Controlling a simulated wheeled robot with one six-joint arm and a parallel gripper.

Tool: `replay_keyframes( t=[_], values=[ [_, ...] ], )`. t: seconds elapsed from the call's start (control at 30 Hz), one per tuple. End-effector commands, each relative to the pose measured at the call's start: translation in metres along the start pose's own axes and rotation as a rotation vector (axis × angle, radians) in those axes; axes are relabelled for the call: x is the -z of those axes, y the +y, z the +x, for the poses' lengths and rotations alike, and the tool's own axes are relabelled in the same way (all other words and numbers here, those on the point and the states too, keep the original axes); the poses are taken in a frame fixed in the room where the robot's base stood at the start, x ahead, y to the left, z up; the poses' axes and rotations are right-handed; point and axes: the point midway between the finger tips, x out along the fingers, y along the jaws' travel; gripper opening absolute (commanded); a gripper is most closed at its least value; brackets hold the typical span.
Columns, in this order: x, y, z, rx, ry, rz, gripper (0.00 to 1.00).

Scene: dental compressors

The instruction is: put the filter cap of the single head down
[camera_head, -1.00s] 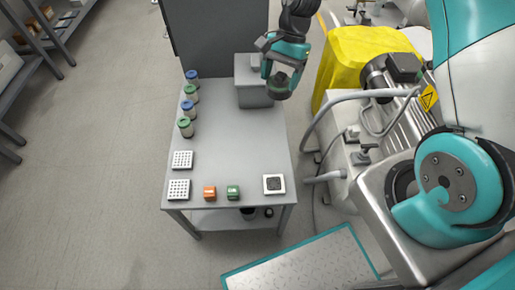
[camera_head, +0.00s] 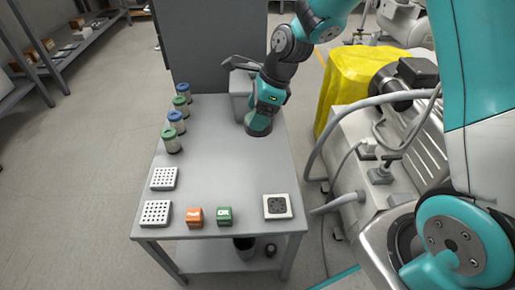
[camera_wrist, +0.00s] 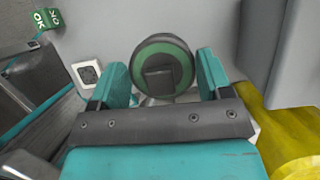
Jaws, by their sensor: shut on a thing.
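The filter cap is a round dark disc with a green ring (camera_wrist: 163,46), held between the two teal fingers of my gripper (camera_wrist: 162,78) in the wrist view. In the head view my gripper (camera_head: 260,120) points down over the far part of the grey table (camera_head: 215,170), in front of a grey box (camera_head: 240,84). The cap shows there as a dark green round end (camera_head: 258,128) at the bottom of the gripper. I cannot tell whether it touches the tabletop.
Several jars with blue and green lids (camera_head: 172,140) line the table's left edge. Two white perforated trays (camera_head: 156,213), an orange block (camera_head: 195,217), a green OK block (camera_head: 224,216) and a white square holder (camera_head: 277,207) stand nearer. The compressor (camera_head: 375,150) is at right. Mid-table is clear.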

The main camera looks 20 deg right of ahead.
Motion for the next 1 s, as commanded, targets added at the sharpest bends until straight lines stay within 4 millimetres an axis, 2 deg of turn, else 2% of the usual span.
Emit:
replay_keyframes(
  t=[0.03,0.1,0.2,0.37,0.6,1.0],
  values=[
    [0.008,0.001,0.018,-0.003,0.002,0.001,0.49],
    [0.013,0.0,0.032,-0.002,0.001,0.0,0.49],
    [0.018,0.0,0.043,-0.001,0.001,-0.001,0.49],
    [0.021,0.0,0.051,0.0,0.0,-0.001,0.49],
    [0.035,0.0,0.085,-0.002,0.001,-0.002,0.49],
    [0.037,0.0,0.089,0.0,0.0,-0.002,0.49]
  ],
)
